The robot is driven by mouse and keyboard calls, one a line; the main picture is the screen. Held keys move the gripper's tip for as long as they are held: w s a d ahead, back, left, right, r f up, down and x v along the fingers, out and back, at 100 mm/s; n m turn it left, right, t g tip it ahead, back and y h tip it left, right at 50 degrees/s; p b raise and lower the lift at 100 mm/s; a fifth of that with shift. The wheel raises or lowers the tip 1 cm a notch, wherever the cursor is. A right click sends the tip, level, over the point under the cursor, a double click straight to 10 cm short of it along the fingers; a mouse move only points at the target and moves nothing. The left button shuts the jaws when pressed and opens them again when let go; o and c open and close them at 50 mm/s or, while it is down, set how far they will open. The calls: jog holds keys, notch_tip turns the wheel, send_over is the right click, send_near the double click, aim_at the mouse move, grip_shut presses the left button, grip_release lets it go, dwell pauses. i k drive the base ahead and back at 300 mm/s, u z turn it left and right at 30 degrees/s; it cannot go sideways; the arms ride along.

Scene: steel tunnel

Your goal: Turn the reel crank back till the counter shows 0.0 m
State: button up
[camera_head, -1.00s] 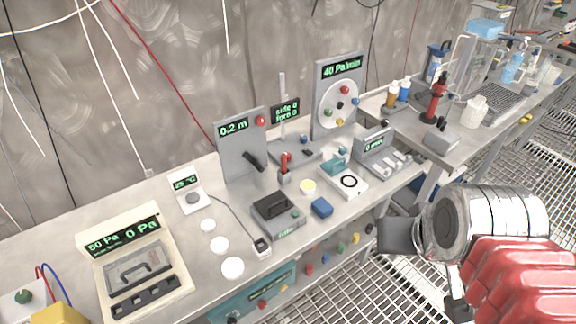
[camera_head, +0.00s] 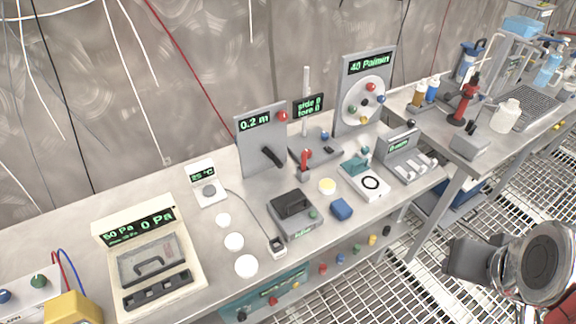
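The reel panel (camera_head: 252,150) is an upright grey plate at the back of the bench, left of centre. Its counter (camera_head: 254,122) shows 0.2 m in green. The dark crank (camera_head: 272,156) sticks out from the plate's lower right and slants down to the right. A red knob (camera_head: 282,116) sits at the plate's top right. My arm's end (camera_head: 500,265) is at the lower right, over the floor grating, well away from the crank. The gripper's fingers are not clearly seen, so I cannot tell their opening.
A red-handled lever (camera_head: 305,160) and a dark box device (camera_head: 292,213) stand in front of the panel. A thermometer unit (camera_head: 206,183) is to its left. A dial board (camera_head: 364,90) stands behind right. White discs (camera_head: 234,241) lie on the bench's front left.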

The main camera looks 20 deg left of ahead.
aim_at(276, 160)
jog(key=z, duration=0.05)
jog(key=k, duration=1.15)
jog(key=u, duration=1.65)
jog(key=i, duration=1)
jog(key=u, duration=0.1)
